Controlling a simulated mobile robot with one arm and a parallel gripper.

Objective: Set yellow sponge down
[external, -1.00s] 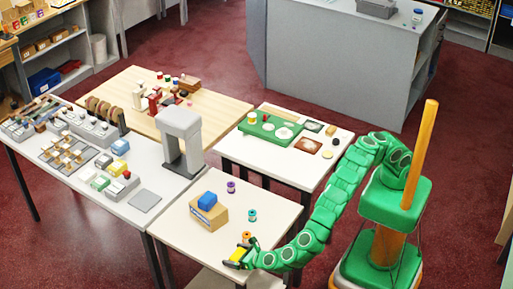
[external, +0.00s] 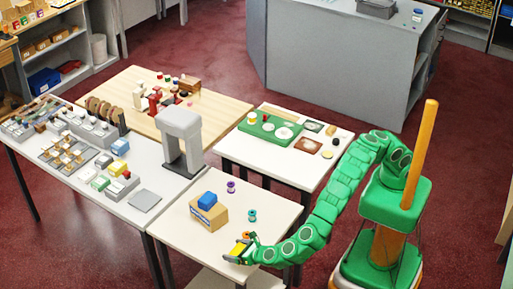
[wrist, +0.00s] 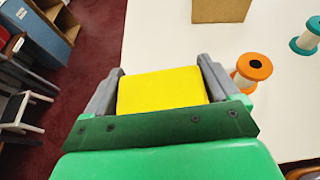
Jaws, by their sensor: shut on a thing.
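The yellow sponge (wrist: 162,90) is a yellow block between the two grey fingers of my gripper (wrist: 160,88) in the wrist view. The fingers are shut on its left and right sides. In the external view my gripper (external: 239,251) is at the front edge of the near white table (external: 190,254), and the yellow sponge (external: 240,248) shows as a small yellow patch there. I cannot tell whether the sponge touches the tabletop.
An orange spool (wrist: 254,67) stands just right of my gripper. A teal spool (wrist: 308,36) stands farther right.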

